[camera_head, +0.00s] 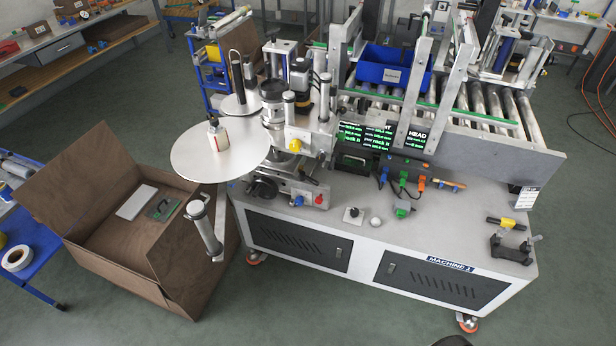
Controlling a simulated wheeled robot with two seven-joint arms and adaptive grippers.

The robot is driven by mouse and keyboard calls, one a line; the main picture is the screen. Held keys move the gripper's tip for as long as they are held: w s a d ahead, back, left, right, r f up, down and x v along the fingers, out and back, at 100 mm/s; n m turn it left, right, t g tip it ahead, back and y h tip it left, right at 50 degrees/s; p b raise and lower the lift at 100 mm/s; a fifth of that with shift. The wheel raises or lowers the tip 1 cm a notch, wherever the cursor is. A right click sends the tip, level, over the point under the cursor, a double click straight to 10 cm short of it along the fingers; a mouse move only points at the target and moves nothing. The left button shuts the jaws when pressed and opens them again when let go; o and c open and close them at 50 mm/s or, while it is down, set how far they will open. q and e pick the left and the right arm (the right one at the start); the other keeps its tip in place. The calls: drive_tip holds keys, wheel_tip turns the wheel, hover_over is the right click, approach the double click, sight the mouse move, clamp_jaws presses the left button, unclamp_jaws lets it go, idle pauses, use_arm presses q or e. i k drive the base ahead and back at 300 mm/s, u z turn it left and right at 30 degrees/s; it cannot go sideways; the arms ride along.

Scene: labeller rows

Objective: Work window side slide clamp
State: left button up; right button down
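The labelling machine (357,258), marked MACHINE 1, stands in the middle with its labelling head (275,120) at the left end of the top. A slide block with blue, orange and red knobs (309,197) sits at the front below the head. A black round handwheel (262,188) is left of it. I cannot tell which of these fittings is the window side slide clamp, or whether it is locked. Neither of my grippers is in view.
A round white disc (205,158) overhangs the machine's left end. An open brown box (115,235) stands on the floor at left. A roller conveyor with a blue bin (390,70) is behind. A black fixture with a yellow handle (507,222) sits at the right front corner.

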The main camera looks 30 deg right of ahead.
sight(303, 177)
drive_tip(key=k, duration=0.5)
drive_tip(key=z, duration=0.5)
drive_tip(key=i, duration=1.15)
drive_tip(key=u, duration=0.5)
